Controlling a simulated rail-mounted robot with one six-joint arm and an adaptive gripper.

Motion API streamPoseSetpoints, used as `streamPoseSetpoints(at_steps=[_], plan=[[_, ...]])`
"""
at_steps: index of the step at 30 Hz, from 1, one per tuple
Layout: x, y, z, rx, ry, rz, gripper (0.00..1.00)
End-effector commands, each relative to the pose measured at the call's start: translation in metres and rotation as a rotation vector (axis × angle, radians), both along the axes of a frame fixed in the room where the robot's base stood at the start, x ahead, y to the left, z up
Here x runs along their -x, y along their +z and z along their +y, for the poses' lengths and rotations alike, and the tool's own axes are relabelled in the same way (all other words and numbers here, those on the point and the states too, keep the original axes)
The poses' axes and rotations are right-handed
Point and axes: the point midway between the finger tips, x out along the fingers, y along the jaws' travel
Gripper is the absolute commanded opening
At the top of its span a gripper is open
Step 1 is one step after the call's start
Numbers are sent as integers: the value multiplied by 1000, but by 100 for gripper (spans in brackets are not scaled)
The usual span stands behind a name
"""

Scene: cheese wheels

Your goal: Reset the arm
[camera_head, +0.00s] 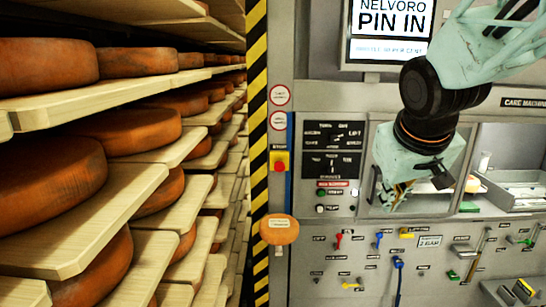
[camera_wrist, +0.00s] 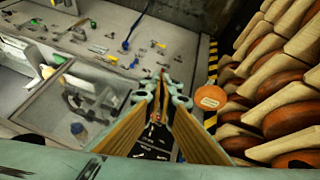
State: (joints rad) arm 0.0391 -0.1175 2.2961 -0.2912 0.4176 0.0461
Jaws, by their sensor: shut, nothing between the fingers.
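My gripper (camera_head: 393,203) hangs at the end of my arm in front of the machine's control panel, right of the middle in the head view. In the wrist view, my gripper's two long tan fingers (camera_wrist: 162,82) run together toward their tips, with nothing held between them. The gripper is shut and empty. In the head view the fingers are small and partly hidden by the pale green gripper body.
Shelves of orange cheese wheels (camera_head: 55,185) fill the left side. A yellow-black striped post (camera_head: 257,120) separates them from the machine panel (camera_head: 340,250) with its coloured levers. A round orange piece with a label (camera_head: 279,228) sits beside the post.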

Motion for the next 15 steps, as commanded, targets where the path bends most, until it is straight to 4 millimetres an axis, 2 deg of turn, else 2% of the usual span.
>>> streamPoseSetpoints(at_steps=[15], plan=[[112,1,15,-59,-60,65,0]])
